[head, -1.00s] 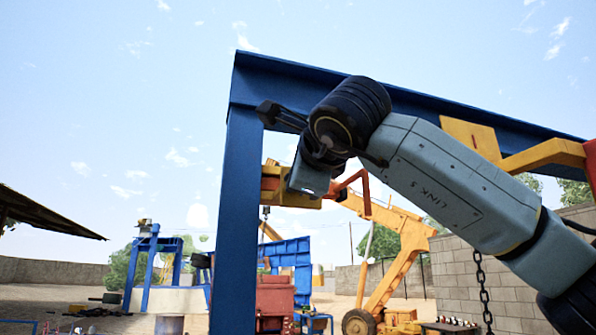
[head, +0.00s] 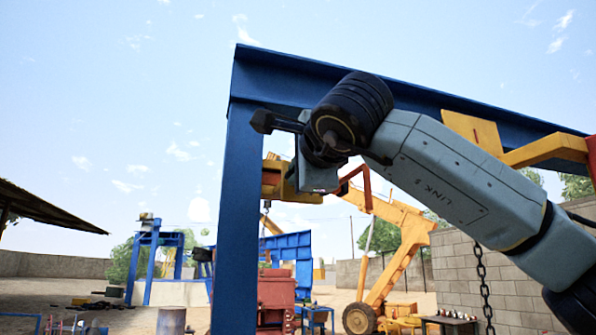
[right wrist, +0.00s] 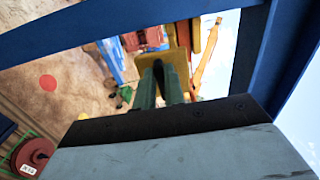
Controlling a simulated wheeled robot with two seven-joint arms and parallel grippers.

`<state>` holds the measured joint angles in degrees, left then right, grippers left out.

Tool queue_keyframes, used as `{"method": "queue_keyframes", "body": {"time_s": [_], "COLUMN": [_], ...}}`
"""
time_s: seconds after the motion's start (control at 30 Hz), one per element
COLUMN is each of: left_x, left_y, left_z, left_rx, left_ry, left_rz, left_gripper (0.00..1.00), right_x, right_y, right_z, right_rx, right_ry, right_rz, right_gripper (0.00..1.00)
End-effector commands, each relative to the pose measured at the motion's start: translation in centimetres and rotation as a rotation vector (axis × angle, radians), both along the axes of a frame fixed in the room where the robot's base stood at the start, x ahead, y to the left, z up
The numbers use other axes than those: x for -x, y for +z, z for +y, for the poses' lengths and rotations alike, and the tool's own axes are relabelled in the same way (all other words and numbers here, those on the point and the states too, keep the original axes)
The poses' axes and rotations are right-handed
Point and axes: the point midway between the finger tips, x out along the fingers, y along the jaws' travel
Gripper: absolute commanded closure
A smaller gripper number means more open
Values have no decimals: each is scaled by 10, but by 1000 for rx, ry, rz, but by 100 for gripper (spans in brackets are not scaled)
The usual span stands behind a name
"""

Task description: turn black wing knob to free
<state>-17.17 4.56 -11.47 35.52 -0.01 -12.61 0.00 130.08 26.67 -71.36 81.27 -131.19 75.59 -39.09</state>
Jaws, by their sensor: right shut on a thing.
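My right gripper (head: 318,176) is at the yellow block (head: 272,184) that hangs beside the blue post. In the head view the wrist hides its fingertips. In the right wrist view the two fingers (right wrist: 162,72) are close together against the yellow plate (right wrist: 178,38). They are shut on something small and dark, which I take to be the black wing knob. The knob is almost wholly hidden by the fingers, so its angle cannot be told. My left gripper is not in view.
A blue post (head: 236,225) and a blue overhead beam (head: 420,95) stand close around my right arm. A red bent handle (head: 366,190) is just right of the gripper. A chain (head: 484,285) hangs at right. A yellow crane (head: 400,250) stands behind.

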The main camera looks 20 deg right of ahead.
Motion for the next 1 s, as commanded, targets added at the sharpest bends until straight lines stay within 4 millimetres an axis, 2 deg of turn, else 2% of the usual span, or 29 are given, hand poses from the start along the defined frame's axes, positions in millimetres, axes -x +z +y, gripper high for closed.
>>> {"method": "queue_keyframes", "body": {"time_s": [0.03,0.2,0.57,0.77,1.0], "left_x": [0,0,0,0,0], "left_y": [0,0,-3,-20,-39], "left_z": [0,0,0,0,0], "left_rx": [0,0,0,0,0], "left_ry": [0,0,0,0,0], "left_rz": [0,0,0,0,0], "left_gripper": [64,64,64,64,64], "right_x": [0,0,6,40,95], "right_y": [0,0,-1,-3,-2], "right_z": [1,1,0,-1,-3], "right_rx": [3,2,0,1,1], "right_ry": [2,1,0,2,2], "right_rz": [-1,0,0,-4,-5], "right_gripper": [88,67,67,67,67]}}
